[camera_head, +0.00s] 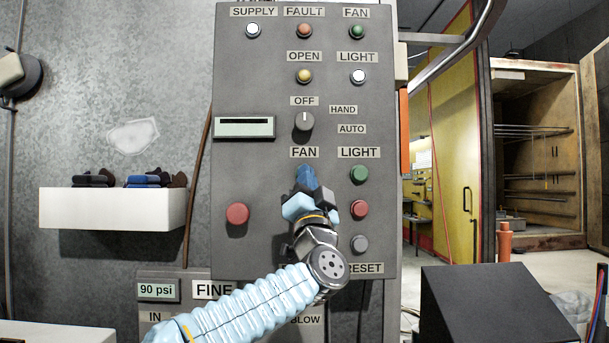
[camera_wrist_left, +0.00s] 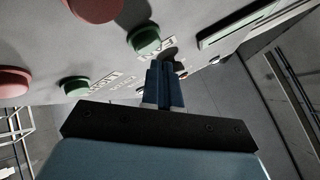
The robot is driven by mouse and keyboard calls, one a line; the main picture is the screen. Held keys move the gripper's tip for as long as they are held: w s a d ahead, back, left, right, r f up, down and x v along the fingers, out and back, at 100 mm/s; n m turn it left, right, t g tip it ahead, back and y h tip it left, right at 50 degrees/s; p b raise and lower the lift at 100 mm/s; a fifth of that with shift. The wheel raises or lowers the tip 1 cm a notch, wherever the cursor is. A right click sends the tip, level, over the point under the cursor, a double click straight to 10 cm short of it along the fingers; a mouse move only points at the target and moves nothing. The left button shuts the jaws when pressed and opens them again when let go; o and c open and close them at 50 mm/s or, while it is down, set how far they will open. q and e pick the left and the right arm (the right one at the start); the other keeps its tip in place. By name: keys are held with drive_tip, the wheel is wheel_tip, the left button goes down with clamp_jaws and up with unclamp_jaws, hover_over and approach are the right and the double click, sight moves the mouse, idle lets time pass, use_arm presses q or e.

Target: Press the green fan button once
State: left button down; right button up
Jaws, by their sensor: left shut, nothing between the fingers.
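The grey control panel (camera_head: 260,170) carries a FAN label (camera_head: 304,152) in its lower half. My left gripper (camera_head: 304,172) is shut and empty just below that label, hiding the spot under it in the head view. In the left wrist view the green fan button (camera_wrist_left: 146,40) shows beside the FAN label, just beyond and left of my shut fingertips (camera_wrist_left: 165,66). The fingertips look close to the panel; I cannot tell whether they touch the button. My right gripper is not in view.
To the right are a green light button (camera_head: 360,172), a red button (camera_head: 360,209) and a grey reset button (camera_head: 360,244). A large red button (camera_head: 237,214) sits left. The selector knob (camera_head: 304,121) is above. A white shelf (camera_head: 110,209) hangs on the wall.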

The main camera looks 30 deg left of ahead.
use_arm(q)
drive_tip(key=shift+w, duration=0.1)
idle(0.7)
drive_tip(key=shift+w+a, duration=0.25)
drive_tip(key=shift+w+a, duration=0.2)
drive_tip(key=shift+w, duration=0.15)
idle(0.8)
idle(0.3)
drive_tip(key=shift+s+d+b, duration=0.35)
drive_tip(key=shift+s+d, duration=0.05)
drive_tip(key=shift+s, duration=0.3)
drive_tip(key=s+d, duration=0.1)
drive_tip(key=s+b, duration=0.1)
drive_tip(key=s, duration=0.1)
drive_tip(key=s+d, duration=0.1)
drive_tip(key=shift+s+d+b, duration=0.15)
drive_tip(key=shift+d+b, duration=0.15)
drive_tip(key=shift+d, duration=0.05)
